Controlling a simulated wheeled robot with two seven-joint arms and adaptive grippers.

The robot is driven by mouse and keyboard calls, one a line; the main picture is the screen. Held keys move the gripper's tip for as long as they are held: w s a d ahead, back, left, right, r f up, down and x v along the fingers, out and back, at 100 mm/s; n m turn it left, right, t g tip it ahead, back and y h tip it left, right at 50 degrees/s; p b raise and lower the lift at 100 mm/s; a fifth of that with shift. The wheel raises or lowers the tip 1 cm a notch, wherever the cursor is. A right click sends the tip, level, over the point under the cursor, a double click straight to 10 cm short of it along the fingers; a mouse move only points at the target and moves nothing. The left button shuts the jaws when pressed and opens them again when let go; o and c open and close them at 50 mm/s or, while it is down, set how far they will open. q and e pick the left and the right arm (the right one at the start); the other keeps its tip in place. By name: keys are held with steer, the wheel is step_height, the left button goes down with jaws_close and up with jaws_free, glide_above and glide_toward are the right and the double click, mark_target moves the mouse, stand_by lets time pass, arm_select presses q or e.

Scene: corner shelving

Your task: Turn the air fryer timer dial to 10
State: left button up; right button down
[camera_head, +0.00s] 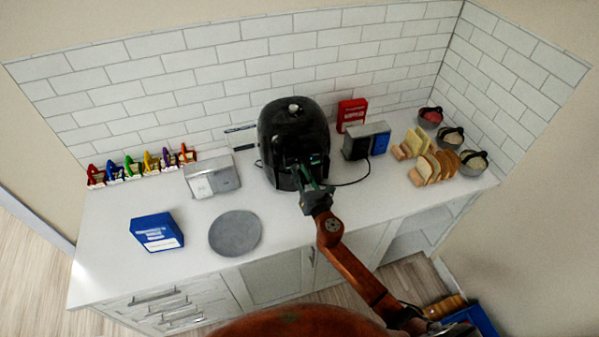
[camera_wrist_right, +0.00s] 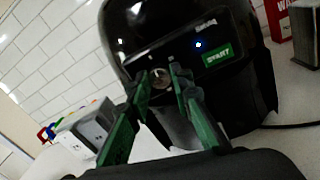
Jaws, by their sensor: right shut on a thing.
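The black air fryer (camera_head: 288,125) stands on the white counter against the tiled wall. In the right wrist view its front (camera_wrist_right: 180,40) shows a lit blue light and a green START button (camera_wrist_right: 217,58). The round silver timer dial (camera_wrist_right: 160,78) sits to the left of that button. My right gripper (camera_wrist_right: 163,80) is shut on the dial, with its green fingers on either side of it. In the head view the right gripper (camera_head: 308,175) is at the fryer's front, and the dial is hidden there. The dial's setting is too small to read. My left gripper is not in view.
A silver toaster (camera_head: 212,177) stands left of the fryer and another appliance (camera_head: 366,141) right of it. A grey round plate (camera_head: 235,232) and a blue box (camera_head: 157,232) lie in front. Bread slices (camera_head: 433,166) and bowls (camera_head: 472,163) are at the right.

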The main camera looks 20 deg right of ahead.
steer(key=m+b, duration=0.3)
steer(key=m, duration=0.2)
steer(key=shift+f+m, duration=0.15)
steer(key=shift+m, duration=0.25)
steer(key=m+b, duration=0.1)
steer(key=m, duration=0.4)
steer(key=shift+m+t+h+b, duration=0.3)
steer(key=shift+b, duration=0.1)
steer(key=c, duration=1.7)
jaws_free()
steer(key=shift+s, duration=0.2)
steer(key=s, duration=1.1)
steer(key=shift+s+d+f, duration=0.3)
steer(key=shift+s+d, duration=0.05)
